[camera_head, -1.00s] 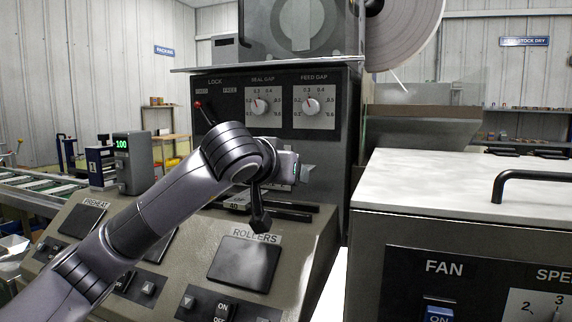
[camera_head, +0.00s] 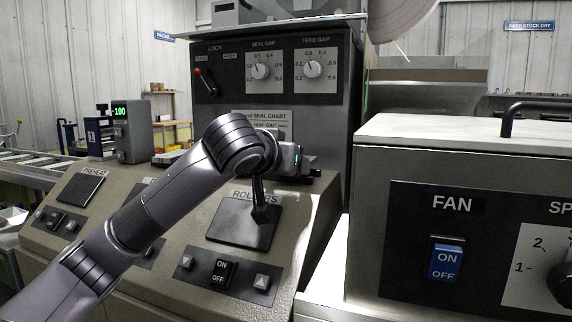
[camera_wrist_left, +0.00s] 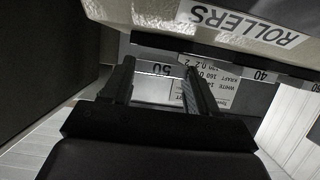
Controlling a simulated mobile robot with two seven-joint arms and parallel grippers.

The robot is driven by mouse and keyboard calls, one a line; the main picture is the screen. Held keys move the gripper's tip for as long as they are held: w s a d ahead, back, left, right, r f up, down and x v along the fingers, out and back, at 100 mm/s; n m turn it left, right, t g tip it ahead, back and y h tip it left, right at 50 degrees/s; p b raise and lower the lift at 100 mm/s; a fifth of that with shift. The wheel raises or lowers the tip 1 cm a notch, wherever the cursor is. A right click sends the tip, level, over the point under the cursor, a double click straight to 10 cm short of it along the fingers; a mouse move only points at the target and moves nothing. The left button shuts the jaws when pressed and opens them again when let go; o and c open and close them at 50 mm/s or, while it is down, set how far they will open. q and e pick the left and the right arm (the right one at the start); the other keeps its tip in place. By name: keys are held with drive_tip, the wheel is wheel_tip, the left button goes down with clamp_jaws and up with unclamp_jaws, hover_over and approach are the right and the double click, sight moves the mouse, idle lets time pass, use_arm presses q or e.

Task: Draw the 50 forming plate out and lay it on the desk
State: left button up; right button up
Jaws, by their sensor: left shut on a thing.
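My left arm comes in from the left in the head view, and its wrist (camera_head: 288,158) is over the grey machine's sloped panel. My left gripper (camera_wrist_left: 158,78) is shut on the 50 forming plate (camera_wrist_left: 162,69) in the left wrist view. The plate's "50" mark and pale metal show between the two dark fingers. The 40 plate (camera_wrist_left: 262,76) is beside it to the right. In the head view the arm hides most of the plates, and I cannot tell how far the 50 plate is drawn out. My right gripper is not in view.
The ROLLERS panel (camera_head: 243,222) with its ON/OFF switch (camera_head: 221,273) is just below the wrist. A box with a FAN switch (camera_head: 446,262) and a pale top (camera_head: 430,132) stands at the right. A counter reading 100 (camera_head: 121,112) is at the left.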

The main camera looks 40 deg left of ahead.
use_arm(q)
drive_tip(key=shift+f+b, duration=0.35)
drive_tip(key=shift+f, duration=0.2)
idle(0.4)
drive_tip(key=o, duration=1.2)
drive_tip(key=shift+o, duration=0.2)
drive_tip(key=v, duration=0.7)
drive_tip(key=shift+s, duration=0.15)
